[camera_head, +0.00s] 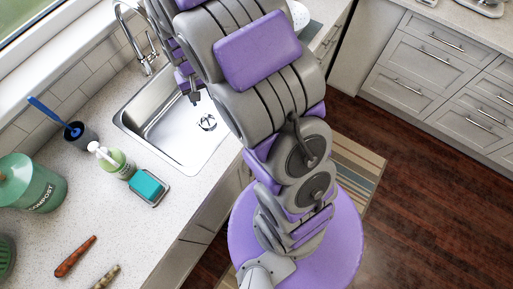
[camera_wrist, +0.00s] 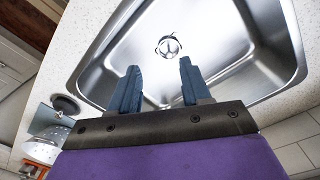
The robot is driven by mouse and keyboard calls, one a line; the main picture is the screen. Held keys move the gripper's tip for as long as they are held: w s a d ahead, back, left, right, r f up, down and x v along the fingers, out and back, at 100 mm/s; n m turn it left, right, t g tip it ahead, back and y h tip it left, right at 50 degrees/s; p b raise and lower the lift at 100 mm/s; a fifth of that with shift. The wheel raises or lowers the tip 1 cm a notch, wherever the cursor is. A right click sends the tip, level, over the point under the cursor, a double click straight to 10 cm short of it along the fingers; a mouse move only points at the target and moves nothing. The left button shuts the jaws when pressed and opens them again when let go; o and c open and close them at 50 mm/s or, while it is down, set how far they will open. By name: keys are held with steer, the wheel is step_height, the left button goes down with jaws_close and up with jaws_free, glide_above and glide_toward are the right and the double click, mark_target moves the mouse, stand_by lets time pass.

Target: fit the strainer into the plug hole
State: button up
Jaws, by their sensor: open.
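The steel sink (camera_head: 150,112) is set in the speckled counter; its basin also fills the upper wrist view (camera_wrist: 120,62). A round metal fitting with dark gaps, the plug hole (camera_head: 208,122), lies in the basin floor; it also shows in the wrist view (camera_wrist: 168,46). I cannot tell whether anything sits in it. A small dark round thing (camera_wrist: 66,104) on the counter beside the sink may be the strainer; I cannot be sure. My gripper (camera_head: 190,92) is over the sink, its two blue fingers (camera_wrist: 158,84) apart with nothing between them.
A tap (camera_head: 146,55) rises behind the sink. A soap bottle (camera_head: 108,160), a teal sponge on a tray (camera_head: 147,188), a dark cup with a blue brush (camera_head: 79,135) and a green compost bin (camera_head: 30,185) stand left. A white perforated bowl (camera_wrist: 42,150) is beside the sink.

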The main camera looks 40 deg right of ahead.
steer(key=s+d+r, duration=0.3)
steer(key=s+r, duration=0.7)
steer(key=s, duration=0.3)
steer(key=s+a+r+n+g+b, duration=0.1)
steer(key=s+a+r+n, duration=0.1)
steer(key=s, duration=1.5)
steer(key=shift+a+r+g+b, duration=0.2)
steer(key=shift+r+g+b, duration=0.1)
steer(key=shift+r+b, duration=0.1)
